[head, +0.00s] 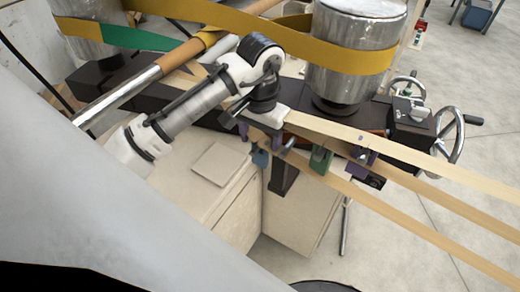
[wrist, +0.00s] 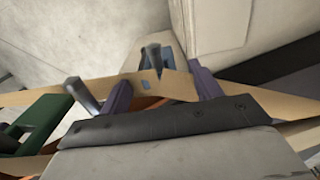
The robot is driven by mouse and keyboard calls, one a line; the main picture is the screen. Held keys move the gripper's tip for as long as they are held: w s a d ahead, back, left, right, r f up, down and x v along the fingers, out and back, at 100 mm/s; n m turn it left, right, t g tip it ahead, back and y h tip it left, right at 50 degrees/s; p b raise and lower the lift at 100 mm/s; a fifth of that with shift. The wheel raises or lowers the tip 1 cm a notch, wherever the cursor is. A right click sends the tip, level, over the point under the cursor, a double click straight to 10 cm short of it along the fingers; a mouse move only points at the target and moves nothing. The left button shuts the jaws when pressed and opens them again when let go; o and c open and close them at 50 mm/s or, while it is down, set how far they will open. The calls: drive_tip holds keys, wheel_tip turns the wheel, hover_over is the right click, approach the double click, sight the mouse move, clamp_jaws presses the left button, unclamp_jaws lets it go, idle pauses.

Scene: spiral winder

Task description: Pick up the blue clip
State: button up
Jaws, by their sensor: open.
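The blue clip (head: 260,158) sits at the tan wooden strip below the dark beam in the head view. In the wrist view the blue clip (wrist: 168,60) stands near the centre, with a grey lever. My gripper (head: 261,137) reaches down over the strip just above the clip. In the wrist view my gripper (wrist: 159,77) shows two purple fingers spread apart, one on each side of the clip. The clip lies between or just beyond the fingertips; I cannot tell whether they touch it. The clip's lower part is partly hidden by the strip.
A green clip (head: 320,158) and a purple clip (head: 365,157) sit further right along the strips. A large metal drum (head: 345,85) with a yellow belt (head: 270,32) stands close behind my arm. A handwheel (head: 450,135) is at the right. Pale cabinets (head: 300,210) stand below.

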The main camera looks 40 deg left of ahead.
drive_tip(key=shift+f, duration=0.5)
drive_tip(key=c, duration=1.1)
drive_tip(key=shift+c, duration=0.3)
drive_tip(key=shift+w+r, duration=0.15)
drive_tip(key=shift+r, duration=0.05)
